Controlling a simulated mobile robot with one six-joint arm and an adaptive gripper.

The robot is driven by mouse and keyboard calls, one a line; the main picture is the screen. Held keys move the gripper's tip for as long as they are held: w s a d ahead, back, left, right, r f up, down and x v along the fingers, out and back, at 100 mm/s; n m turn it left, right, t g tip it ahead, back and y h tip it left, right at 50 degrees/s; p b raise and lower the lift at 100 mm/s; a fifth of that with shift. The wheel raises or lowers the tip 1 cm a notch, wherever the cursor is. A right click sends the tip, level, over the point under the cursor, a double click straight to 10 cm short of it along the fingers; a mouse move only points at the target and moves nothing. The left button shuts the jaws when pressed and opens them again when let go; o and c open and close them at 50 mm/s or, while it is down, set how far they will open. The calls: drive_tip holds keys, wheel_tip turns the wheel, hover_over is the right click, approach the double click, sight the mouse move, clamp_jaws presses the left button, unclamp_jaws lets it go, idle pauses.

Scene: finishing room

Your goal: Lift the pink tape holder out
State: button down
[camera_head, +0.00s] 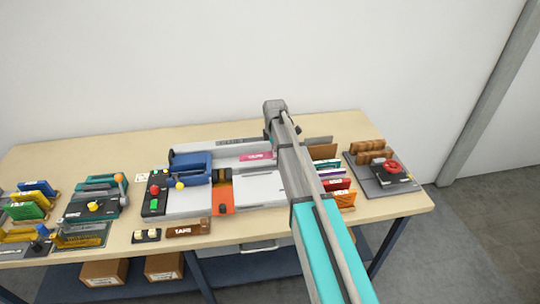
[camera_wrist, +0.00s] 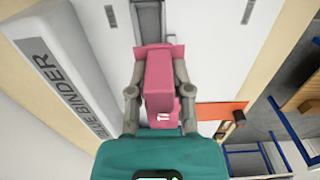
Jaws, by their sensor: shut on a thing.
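The pink tape holder (camera_wrist: 159,75) is in the middle of the wrist view, with a wider pink plate at its far end. My gripper (camera_wrist: 160,68) is shut on it, one grey finger on each side. Beyond the plate is a grey slot or channel (camera_wrist: 148,18) in a white surface. I cannot tell whether the holder still touches the channel. In the head view a pink lettered piece (camera_head: 257,156) shows on the long white machine (camera_head: 190,204), left of my arm. My gripper's fingertips are hidden there behind my arm.
An orange plate (camera_wrist: 222,110) lies to the right. On the table (camera_head: 60,157), coloured holders (camera_head: 36,198) stand left and a red-knobbed fixture (camera_head: 392,167) right.

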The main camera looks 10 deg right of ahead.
drive_tip(key=shift+w+d, duration=0.25)
drive_tip(key=shift+w, duration=0.55)
drive_tip(key=shift+a, duration=0.2)
